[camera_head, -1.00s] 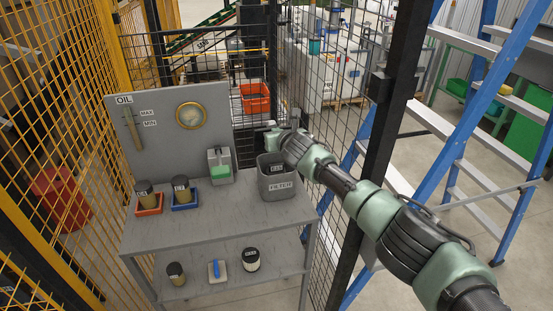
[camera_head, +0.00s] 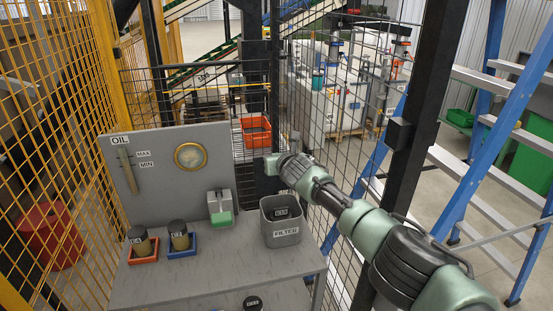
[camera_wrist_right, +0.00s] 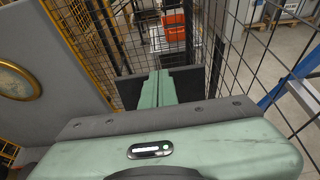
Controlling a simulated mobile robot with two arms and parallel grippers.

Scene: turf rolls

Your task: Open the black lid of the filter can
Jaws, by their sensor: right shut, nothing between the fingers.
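The grey filter can (camera_head: 281,236), labelled FILTER, stands on the right part of the bench top. Its top is open, and a dark labelled piece (camera_head: 281,213) shows inside. A black panel (camera_head: 267,186), which looks like the lid, stands upright behind the can. My right gripper (camera_head: 268,163) is at the upper edge of this panel, above and behind the can. In the right wrist view its green fingers (camera_wrist_right: 157,90) are shut with nothing between them, and the black panel (camera_wrist_right: 188,82) shows behind them. I cannot tell whether they touch it. My left gripper is out of view.
The grey bench (camera_head: 205,282) also holds a red tray (camera_head: 144,260) and a blue tray (camera_head: 183,253) with dark-topped canisters, and a grey holder with a green part (camera_head: 221,212). A mesh fence closes the back and right. A blue ladder (camera_head: 470,140) stands at right.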

